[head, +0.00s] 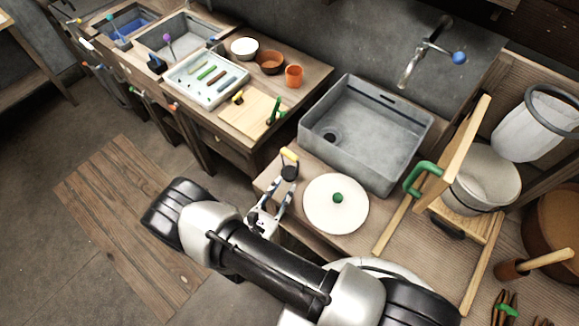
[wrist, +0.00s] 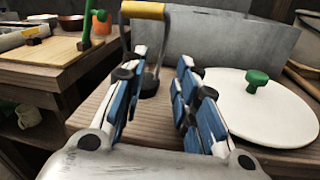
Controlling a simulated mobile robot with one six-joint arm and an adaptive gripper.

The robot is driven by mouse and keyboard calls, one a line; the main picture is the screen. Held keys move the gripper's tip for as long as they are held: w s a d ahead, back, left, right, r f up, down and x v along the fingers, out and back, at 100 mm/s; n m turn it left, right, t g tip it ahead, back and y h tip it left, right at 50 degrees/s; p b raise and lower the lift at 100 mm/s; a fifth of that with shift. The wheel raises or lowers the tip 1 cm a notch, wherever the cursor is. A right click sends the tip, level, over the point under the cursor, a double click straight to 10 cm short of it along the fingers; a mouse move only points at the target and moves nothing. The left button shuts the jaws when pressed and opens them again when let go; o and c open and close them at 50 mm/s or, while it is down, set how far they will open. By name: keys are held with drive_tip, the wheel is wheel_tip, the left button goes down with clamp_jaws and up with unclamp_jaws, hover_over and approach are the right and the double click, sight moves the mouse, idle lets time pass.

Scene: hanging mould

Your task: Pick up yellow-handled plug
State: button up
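In the wrist view the plug (wrist: 143,11) shows a yellow grip on a metal loop above a dark round base. My gripper (head: 279,190) is just on the near side of it. In the wrist view my gripper (wrist: 161,60) is open, with its blue-padded fingers apart and nothing held. The plug is beyond the fingertips, nearer the left finger, which partly covers its loop. I cannot tell whether they touch.
A white lid with a green knob (head: 324,215) lies close right of the plug. The grey sink (head: 330,115) stands behind it. A wooden frame with a green handle (head: 436,190) is at the right. A cutting board (head: 247,118) is on the left counter.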

sight(289, 173)
drive_tip(key=b+x, duration=0.1)
drive_tip(key=x, duration=0.7)
drive_tip(key=shift+w+d, duration=0.2)
drive_tip(key=shift+d, duration=0.15)
drive_tip(key=shift+c, duration=0.3)
clamp_jaws()
